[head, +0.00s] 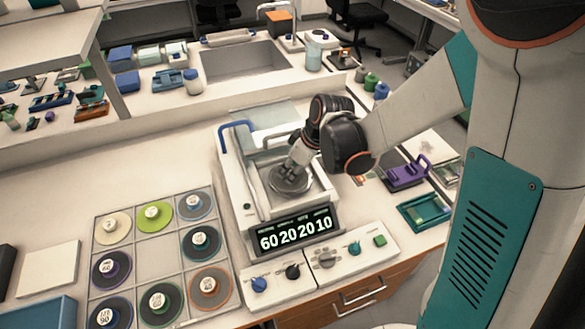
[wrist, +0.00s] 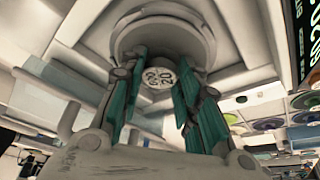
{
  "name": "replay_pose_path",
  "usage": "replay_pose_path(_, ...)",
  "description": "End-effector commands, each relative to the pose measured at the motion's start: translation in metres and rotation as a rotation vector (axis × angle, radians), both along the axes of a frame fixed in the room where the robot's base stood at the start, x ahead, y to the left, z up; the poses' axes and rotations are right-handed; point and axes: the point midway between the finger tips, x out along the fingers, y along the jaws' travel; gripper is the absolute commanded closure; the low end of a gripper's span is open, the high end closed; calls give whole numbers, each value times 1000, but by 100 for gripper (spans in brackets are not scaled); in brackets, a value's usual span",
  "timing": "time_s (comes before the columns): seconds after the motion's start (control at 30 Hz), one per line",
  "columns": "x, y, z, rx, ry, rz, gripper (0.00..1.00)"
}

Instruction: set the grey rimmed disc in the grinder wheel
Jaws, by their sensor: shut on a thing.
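The grey rimmed disc (head: 291,184) is in the grinder's square well, over or in the grinder wheel; I cannot tell whether it touches the wheel. My gripper (head: 297,163) points down into the well and is shut on the disc's central knob. In the wrist view, the fingers of my gripper (wrist: 162,72) stand on both sides of the pale knob marked 20, with the round grey disc (wrist: 165,33) around it. The grinder wheel is mostly hidden by the disc and gripper. The grinder (head: 238,190) has a lit display (head: 295,232).
A sectioned tray (head: 152,240) of several coloured discs lies left of the grinder; its middle compartment is empty. A blue handle (head: 235,126) stands at the grinder's back left. A knob panel (head: 325,262) is in front. A purple-handled item (head: 407,174) and green tray (head: 425,212) lie to the right.

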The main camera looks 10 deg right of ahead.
Motion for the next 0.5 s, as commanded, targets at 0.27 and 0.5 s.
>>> replay_pose_path(0.27, 0, 0, 0, 0, 0, 0, 46)
replay_pose_path(0.5, 0, -1, 1, 0, 0, 0, 46)
